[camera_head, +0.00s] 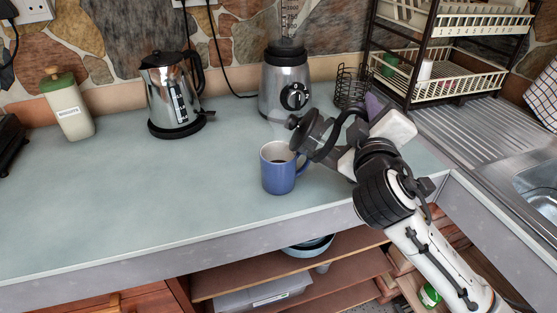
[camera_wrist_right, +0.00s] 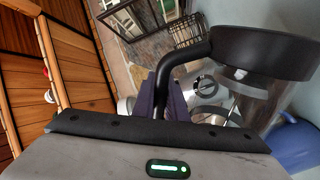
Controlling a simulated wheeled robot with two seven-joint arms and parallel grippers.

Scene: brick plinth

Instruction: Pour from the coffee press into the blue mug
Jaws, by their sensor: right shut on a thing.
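The blue mug (camera_head: 278,178) stands upright on the counter, with a dark patch visible inside it. It also shows at the right edge of the wrist view (camera_wrist_right: 298,145). My right gripper (camera_head: 364,118) is shut on the black handle of the coffee press (camera_head: 312,131), up and right of the mug. The press is strongly tipped, with its dark lid end toward the mug and above its rim. In the wrist view the handle (camera_wrist_right: 185,62) runs between the purple fingers (camera_wrist_right: 165,95). No stream of liquid can be made out. My left gripper is out of view.
A blender (camera_head: 286,85) stands behind the press, and a steel kettle (camera_head: 174,95) and a bottle (camera_head: 68,105) stand to the left. A dish rack (camera_head: 450,85) and sink (camera_head: 540,195) are at right. The counter left of the mug is clear.

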